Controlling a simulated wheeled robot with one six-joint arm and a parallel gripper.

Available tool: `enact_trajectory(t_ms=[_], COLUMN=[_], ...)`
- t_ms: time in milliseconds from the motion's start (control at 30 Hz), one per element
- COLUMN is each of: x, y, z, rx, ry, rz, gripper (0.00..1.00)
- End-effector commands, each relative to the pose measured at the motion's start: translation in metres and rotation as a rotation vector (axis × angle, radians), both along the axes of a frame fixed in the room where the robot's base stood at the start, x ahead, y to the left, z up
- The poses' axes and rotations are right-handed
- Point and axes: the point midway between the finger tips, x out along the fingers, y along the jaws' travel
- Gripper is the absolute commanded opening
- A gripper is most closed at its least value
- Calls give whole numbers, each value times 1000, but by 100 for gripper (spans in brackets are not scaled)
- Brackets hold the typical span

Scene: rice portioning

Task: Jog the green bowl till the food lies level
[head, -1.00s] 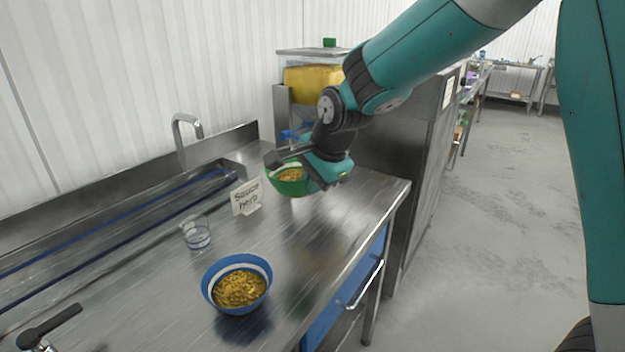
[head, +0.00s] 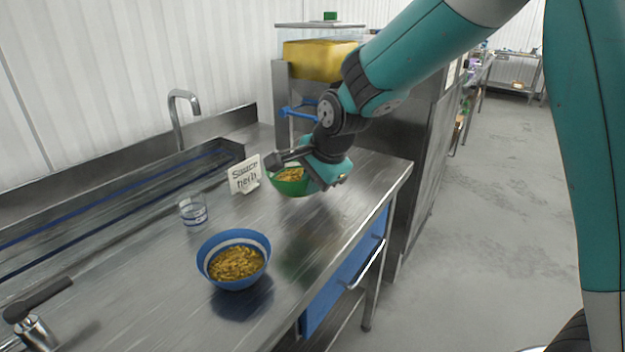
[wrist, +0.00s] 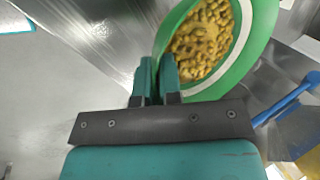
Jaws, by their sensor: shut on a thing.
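The green bowl (head: 293,186) holds brownish-yellow food and is held above the steel counter at its far right end. My gripper (head: 303,172) is shut on the bowl's rim. In the wrist view the two fingers (wrist: 156,80) pinch the near edge of the green bowl (wrist: 252,52). The wrist view is tilted and slightly blurred, so I cannot tell how level the food lies.
A blue bowl (head: 234,280) of similar food stands on the counter (head: 330,215). A clear glass (head: 193,212), a sign reading "Sauce herb" (head: 245,174) and a tap (head: 180,115) are to the left. A dispenser with yellow contents (head: 315,60) stands behind my gripper.

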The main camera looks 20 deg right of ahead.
Motion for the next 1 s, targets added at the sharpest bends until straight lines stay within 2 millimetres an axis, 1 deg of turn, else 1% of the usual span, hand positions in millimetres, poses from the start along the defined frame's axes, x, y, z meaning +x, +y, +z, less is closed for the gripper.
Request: enact_trajectory(t_ms=[33, 600, 1000], x=[0, 0, 0], y=[0, 0, 0], z=[-6, -40, -42], rx=[0, 0, 0], ry=[0, 0, -1], rz=[0, 0, 0], gripper=[0, 0, 0])
